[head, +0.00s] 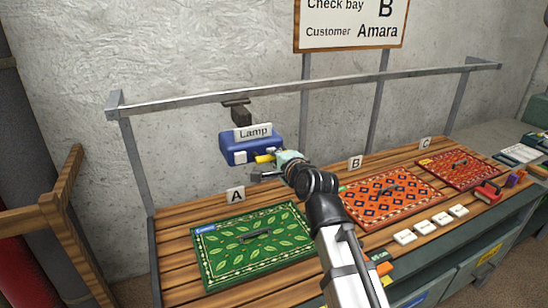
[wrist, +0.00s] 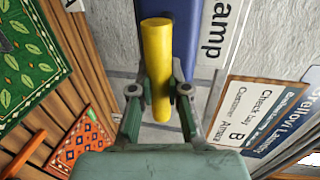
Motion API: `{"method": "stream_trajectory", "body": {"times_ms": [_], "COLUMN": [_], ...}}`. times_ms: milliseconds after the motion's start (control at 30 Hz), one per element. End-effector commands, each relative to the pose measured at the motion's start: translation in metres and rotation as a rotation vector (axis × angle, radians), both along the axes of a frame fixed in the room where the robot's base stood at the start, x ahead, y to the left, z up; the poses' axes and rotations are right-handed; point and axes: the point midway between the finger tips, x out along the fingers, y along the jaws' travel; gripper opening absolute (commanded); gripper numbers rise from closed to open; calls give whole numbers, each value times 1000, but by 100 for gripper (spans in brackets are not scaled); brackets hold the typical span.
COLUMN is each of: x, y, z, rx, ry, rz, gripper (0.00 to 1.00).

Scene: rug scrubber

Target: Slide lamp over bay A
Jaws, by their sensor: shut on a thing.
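The blue lamp (head: 235,152), labelled "Lamp", hangs from the grey overhead rail (head: 300,88) by a dark bracket. It shows above the back of bay A, slightly right of the A sign (head: 236,194). Its yellow handle (head: 264,158) points toward my gripper (head: 272,166). In the wrist view the yellow handle (wrist: 157,50) lies between the fingers of my gripper (wrist: 160,92), which is shut on it. Part of the blue lamp body (wrist: 180,25) shows behind the handle. A green leaf-patterned rug (head: 285,245) lies in bay A.
Red patterned rugs lie in bay B (head: 410,205) and bay C (head: 465,178). Several white blocks (head: 425,227) line the front of the wooden bench. A board (head: 350,22) on posts reads "Check bay B, Customer Amara". A wooden frame (head: 50,215) stands at the left.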

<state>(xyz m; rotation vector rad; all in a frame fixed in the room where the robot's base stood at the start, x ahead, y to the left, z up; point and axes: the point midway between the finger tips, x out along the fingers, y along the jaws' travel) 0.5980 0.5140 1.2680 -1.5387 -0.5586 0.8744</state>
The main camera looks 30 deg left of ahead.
Motion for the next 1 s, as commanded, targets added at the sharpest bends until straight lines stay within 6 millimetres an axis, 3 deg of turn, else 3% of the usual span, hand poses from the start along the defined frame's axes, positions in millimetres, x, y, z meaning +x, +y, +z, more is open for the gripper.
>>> {"method": "stream_trajectory", "body": {"times_ms": [333, 400, 433, 767, 1000], "x": [1, 1, 1, 0, -15], "y": [1, 1, 1, -1, -19], "z": [1, 1, 1, 1, 5], "rx": [2, 2, 2, 1, 1], "ry": [-2, -2, -2, -1, -1], "rz": [-1, -1, -1, -1, -1], "gripper": [0, 33, 41, 41, 41]}}
